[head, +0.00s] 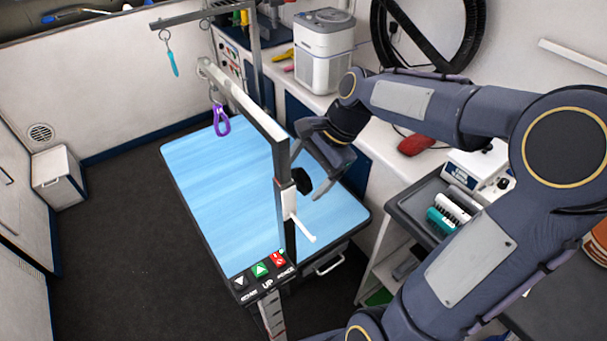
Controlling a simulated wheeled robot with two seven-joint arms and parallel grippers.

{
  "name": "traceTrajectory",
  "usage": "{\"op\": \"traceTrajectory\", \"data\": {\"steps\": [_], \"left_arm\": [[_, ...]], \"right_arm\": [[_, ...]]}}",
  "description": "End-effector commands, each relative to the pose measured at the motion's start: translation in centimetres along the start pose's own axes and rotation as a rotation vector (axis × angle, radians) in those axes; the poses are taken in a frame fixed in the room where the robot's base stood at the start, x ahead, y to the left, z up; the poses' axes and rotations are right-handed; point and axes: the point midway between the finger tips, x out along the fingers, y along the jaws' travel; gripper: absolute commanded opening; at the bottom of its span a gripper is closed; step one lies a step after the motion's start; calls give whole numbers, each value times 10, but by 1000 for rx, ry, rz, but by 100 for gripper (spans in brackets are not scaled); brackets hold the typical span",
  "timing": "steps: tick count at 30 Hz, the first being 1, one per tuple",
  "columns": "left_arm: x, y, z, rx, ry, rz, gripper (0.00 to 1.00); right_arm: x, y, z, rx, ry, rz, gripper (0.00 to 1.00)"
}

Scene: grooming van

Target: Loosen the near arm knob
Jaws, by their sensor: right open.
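The blue grooming table (215,180) stands in the middle with an overhead grooming arm over it. Its near post (284,180) rises from the table's near end. A round black knob (302,181) sits on the right side of this post, above a white clamp piece with a short rod (301,228). My right gripper (312,172) comes in from the right, open, with its fingers close to the knob. I cannot tell whether they touch it. My left gripper is not in view.
A purple loop (221,119) hangs from the grooming arm. A table control panel (262,270) sits at the near end. A grey trolley tray (425,197) with clippers and brushes and a white counter lie right. Dark floor on the left is clear.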

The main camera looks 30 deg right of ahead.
Motion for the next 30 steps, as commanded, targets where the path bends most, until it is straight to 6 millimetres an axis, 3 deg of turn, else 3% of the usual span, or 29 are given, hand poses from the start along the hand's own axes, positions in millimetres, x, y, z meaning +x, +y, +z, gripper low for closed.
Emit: {"op": "traceTrajectory", "data": {"steps": [5, 13, 23, 30], "left_arm": [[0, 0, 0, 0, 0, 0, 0], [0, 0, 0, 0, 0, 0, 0], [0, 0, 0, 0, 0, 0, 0], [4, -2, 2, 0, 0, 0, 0]], "right_arm": [[14, 0, 0, 0, 0, 1, 80], [15, 0, 0, -1, 1, -1, 80], [15, 0, 0, -1, 1, -1, 37], [16, 1, -1, -7, 1, -19, 35]]}}
